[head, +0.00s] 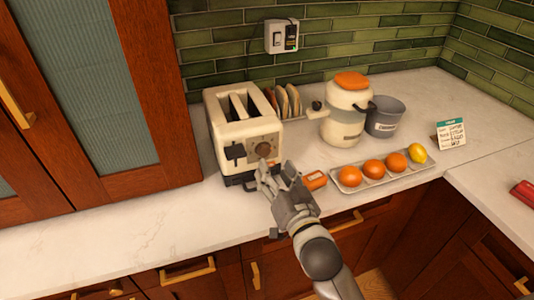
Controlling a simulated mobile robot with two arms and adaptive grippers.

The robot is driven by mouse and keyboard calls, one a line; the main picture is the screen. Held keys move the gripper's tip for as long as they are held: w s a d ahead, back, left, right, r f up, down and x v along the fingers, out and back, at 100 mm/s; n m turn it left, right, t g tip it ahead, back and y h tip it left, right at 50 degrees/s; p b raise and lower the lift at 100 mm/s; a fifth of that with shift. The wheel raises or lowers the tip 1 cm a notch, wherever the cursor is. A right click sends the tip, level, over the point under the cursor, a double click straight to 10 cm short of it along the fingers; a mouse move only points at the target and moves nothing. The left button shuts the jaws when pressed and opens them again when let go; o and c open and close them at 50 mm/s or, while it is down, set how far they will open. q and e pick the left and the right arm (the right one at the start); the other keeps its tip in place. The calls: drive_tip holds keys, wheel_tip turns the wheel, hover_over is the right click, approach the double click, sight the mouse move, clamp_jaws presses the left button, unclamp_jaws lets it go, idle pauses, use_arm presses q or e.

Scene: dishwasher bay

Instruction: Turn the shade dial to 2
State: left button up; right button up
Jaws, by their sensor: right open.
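A cream toaster (214,112) with two slots on top stands on the white counter. Its round brown shade dial (264,149) is on the front face, right of a dark lever (235,152). The dial's markings are too small to read. My right gripper (266,172) is open, just in front of and below the dial, with its fingers pointing toward the toaster. I cannot tell whether a fingertip touches the toaster front. My left gripper is not in view.
An orange item (315,180) lies right beside my right gripper. A tray (350,189) holds oranges and a lemon (417,153). Bread slices (290,101), a jar with an orange lid (345,112) and a grey pot (385,117) stand behind. The counter left of the toaster is clear.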

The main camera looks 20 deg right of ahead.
sight(265, 153)
drive_tip(key=w+p, duration=0.1)
drive_tip(key=w, duration=0.4)
drive_tip(key=shift+w+a, duration=0.1)
drive_tip(key=shift+w, duration=0.7)
drive_tip(key=c, duration=1.1)
drive_tip(key=shift+o, duration=0.2)
